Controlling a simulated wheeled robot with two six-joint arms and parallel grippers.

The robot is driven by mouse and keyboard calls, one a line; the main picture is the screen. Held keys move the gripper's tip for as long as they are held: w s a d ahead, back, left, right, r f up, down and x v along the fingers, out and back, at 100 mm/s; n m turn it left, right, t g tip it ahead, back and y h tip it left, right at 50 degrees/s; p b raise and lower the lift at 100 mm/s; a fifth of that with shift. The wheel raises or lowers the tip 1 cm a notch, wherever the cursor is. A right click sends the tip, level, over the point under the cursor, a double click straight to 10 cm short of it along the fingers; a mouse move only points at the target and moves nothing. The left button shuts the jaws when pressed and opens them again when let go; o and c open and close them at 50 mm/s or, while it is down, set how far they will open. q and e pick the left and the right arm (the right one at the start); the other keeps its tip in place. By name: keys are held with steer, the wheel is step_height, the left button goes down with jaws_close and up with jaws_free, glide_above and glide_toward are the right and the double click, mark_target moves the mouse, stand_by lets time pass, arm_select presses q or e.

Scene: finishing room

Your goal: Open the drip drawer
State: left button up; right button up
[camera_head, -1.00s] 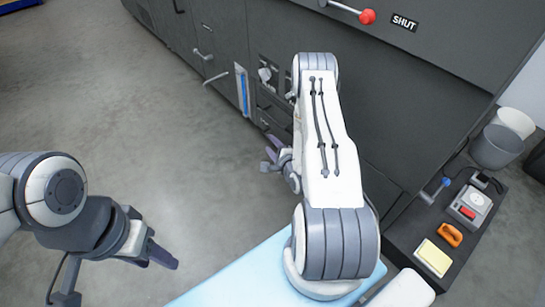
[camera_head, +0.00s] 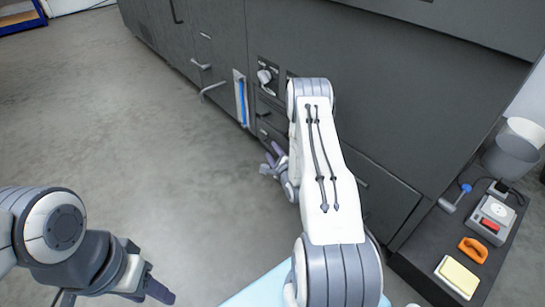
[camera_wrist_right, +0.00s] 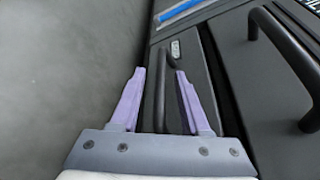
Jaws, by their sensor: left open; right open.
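A dark, low drawer front (camera_wrist_right: 193,72) with a black bar handle (camera_wrist_right: 162,88) shows in the right wrist view; a small label above the handle is too small to read. I take it to be the drip drawer. My right gripper (camera_wrist_right: 155,85) is open, its purple fingers on either side of the handle in the picture; I cannot tell whether they touch it. In the head view my right gripper (camera_head: 272,162) is low beside the cabinet, and my forearm hides part of the drawer fronts. My left gripper (camera_head: 150,287) is open and empty over the floor, away from the cabinet.
The dark cabinet (camera_head: 400,110) runs across the back, with other handles (camera_head: 213,87) and a knob (camera_head: 264,76). Another bar handle (camera_wrist_right: 285,55) is close on the right. A low dark bench (camera_head: 425,245) holds a yellow sponge pad (camera_head: 458,277). The grey floor (camera_head: 130,130) at left is clear.

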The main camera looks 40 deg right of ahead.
steer(key=shift+w+d, duration=0.1)
steer(key=shift+w, duration=0.25)
jaws_close()
stand_by(1.2)
